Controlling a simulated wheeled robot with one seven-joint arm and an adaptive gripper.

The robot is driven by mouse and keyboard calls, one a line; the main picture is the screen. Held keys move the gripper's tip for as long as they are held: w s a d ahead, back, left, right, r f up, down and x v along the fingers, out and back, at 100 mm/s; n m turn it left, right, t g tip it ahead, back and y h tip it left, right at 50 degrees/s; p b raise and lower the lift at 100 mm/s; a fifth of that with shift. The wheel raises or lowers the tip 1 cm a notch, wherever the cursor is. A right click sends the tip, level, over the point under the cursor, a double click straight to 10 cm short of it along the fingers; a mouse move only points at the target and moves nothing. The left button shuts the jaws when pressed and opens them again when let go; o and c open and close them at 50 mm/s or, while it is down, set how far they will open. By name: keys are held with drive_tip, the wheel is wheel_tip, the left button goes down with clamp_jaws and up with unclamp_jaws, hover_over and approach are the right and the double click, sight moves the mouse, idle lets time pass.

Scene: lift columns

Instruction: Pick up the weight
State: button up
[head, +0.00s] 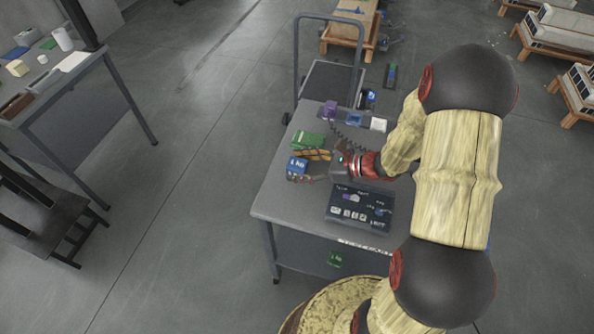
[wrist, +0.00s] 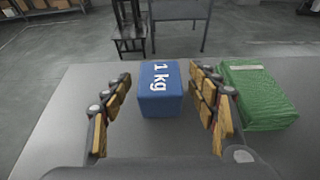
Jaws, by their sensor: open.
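The weight is a blue block marked "1 kg" (head: 297,165), on the grey cart's top (head: 277,199) near its left side. In the wrist view the blue weight (wrist: 160,95) stands upright on the surface, straight ahead. My gripper (wrist: 162,112) is open, with one wood-patterned finger on each side of the weight in the picture. A gap shows between each finger and the block, and the weight is not held.
A green block (wrist: 256,95) lies close to the right finger. A dark panel with labels (head: 358,208) lies at the cart's front. Small purple, blue and white items (head: 354,119) stand at the back. A desk (head: 62,78) and a dark chair (head: 45,215) stand left, across open floor.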

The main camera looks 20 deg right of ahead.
drive_tip(key=shift+w+a+f, duration=0.1)
drive_tip(key=shift+w+a, duration=0.1)
drive_tip(key=shift+a, duration=0.1)
drive_tip(key=shift+c, duration=0.8)
clamp_jaws()
idle(0.3)
